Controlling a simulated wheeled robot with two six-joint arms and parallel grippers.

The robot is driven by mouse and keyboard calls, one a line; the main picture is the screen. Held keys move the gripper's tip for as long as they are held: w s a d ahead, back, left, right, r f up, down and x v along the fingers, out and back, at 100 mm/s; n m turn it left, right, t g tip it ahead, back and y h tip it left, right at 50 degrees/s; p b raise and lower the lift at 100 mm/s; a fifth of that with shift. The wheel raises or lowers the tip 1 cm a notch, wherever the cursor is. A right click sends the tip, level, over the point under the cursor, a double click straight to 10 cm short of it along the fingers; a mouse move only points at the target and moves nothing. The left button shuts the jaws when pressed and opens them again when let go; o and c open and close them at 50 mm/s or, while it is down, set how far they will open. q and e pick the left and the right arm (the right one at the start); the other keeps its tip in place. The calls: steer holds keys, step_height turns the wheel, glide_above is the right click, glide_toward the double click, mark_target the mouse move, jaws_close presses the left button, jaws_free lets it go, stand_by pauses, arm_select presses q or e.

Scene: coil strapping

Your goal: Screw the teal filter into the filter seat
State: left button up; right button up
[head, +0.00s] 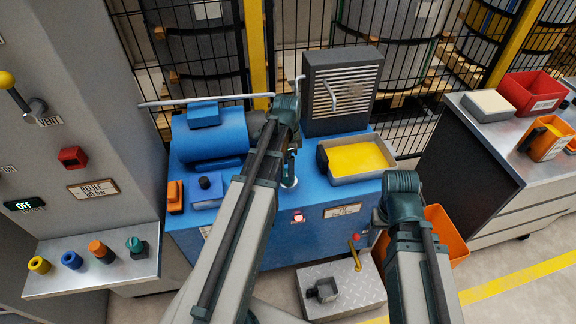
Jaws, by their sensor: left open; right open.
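The teal filter (136,245) stands at the right end of a metal shelf (110,270) on the left, next to an orange filter (101,252). My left gripper (291,162) is open over the blue power unit (255,225), far to the right of the teal filter and apart from it. A round silver fitting (289,183) on the unit's top lies just below it, partly hidden; I cannot tell if this is the filter seat. My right gripper (402,184) is at the unit's right side, open, its fingers mostly hidden behind its own wrist.
A blue ring (72,260) and a yellow ring (39,265) share the shelf. A grey tray with yellow contents (357,158) and a grilled cooler (341,92) stand on the unit. An orange bin (446,234) is at its right. A mesh fence runs behind.

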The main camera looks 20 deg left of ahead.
arm_select(q)
step_height(320, 180, down, 4)
steer(key=b, duration=0.3)
steer(key=shift+r+b, duration=0.15)
steer(key=shift+b, duration=0.2)
steer(key=shift+r, duration=0.1)
steer(key=shift+c, duration=0.5)
jaws_close()
